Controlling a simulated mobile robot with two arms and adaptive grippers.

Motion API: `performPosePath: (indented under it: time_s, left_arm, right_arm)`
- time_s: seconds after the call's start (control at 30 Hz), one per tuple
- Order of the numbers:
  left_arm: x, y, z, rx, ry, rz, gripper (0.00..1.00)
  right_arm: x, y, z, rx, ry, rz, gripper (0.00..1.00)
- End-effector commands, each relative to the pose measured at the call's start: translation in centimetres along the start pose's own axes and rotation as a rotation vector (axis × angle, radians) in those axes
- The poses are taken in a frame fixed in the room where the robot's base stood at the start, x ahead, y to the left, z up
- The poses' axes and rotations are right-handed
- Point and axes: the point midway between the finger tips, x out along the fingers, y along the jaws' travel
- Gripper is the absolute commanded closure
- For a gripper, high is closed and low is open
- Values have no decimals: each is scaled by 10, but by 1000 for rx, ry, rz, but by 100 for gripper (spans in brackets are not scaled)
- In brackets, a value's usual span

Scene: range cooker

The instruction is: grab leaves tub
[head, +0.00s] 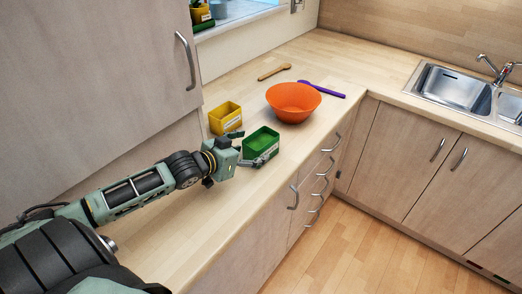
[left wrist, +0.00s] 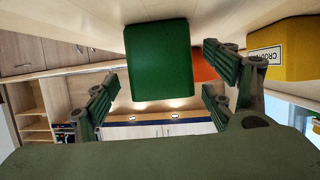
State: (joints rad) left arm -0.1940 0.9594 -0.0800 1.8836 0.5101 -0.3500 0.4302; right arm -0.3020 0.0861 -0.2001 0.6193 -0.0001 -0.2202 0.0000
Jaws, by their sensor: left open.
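A green tub (head: 262,143) stands on the wooden counter, near its front edge. I take it to be the leaves tub, but its label cannot be read. My left gripper (head: 249,149) is open and close to the tub's near left side in the head view. In the left wrist view the green tub (left wrist: 158,62) shows ahead, between the two spread fingers of the left gripper (left wrist: 160,95), with no clear contact. My right gripper is in neither view.
A yellow tub (head: 225,118) stands just left of the green one. An orange bowl (head: 293,102) is behind to the right, with a purple utensil (head: 322,89) and a wooden spoon (head: 274,71) beyond. A sink (head: 458,88) is far right. The counter's front left is clear.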

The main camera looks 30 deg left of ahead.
Motion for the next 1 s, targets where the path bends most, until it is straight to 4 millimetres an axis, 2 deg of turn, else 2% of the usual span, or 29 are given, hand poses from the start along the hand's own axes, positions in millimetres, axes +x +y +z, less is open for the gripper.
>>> performPosePath:
  time_s: [0.23,0.4,0.6,0.87,1.0]
  left_arm:
    - [14,-1,-4,-1,1,0,23]
    - [35,-3,-9,-1,3,0,23]
    - [54,-2,-6,-1,0,0,23]
    - [56,-2,-5,1,-1,1,23]
    - [56,-2,-5,1,-1,1,33]
  right_arm:
    - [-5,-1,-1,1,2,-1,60]
    - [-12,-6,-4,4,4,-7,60]
    - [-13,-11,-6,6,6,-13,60]
    - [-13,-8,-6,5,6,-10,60]
    - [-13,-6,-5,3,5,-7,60]
